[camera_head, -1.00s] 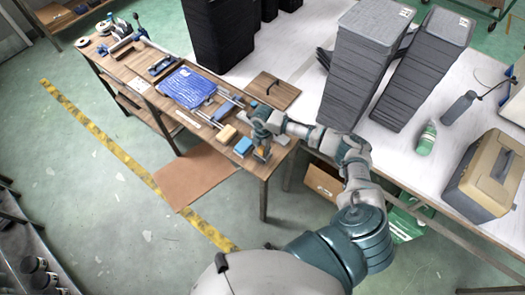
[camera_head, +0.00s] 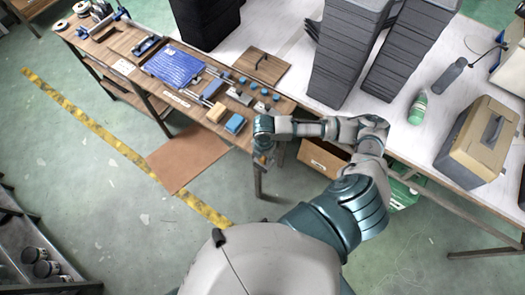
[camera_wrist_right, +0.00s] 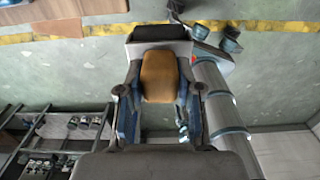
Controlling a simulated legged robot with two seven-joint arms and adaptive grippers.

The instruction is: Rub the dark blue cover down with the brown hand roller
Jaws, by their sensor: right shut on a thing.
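The dark blue cover (camera_head: 172,66) lies in a tray on the wooden bench, towards the upper left of the head view. My right gripper (camera_head: 262,158) is at the bench's near right edge, well to the right of the cover and apart from it. In the wrist view the gripper (camera_wrist_right: 157,100) is shut on a brown rounded thing, which looks like the brown hand roller (camera_wrist_right: 158,76). In the head view the held roller is mostly hidden by the gripper and wrist. My left gripper is not in view.
A blue block (camera_head: 235,124) and a tan block (camera_head: 216,112) lie on the wooden bench (camera_head: 190,105) near its front edge. Several small blue pieces lie behind them. A wooden board with a dark handle (camera_head: 263,68) and tall dark stacks (camera_head: 343,60) stand farther back.

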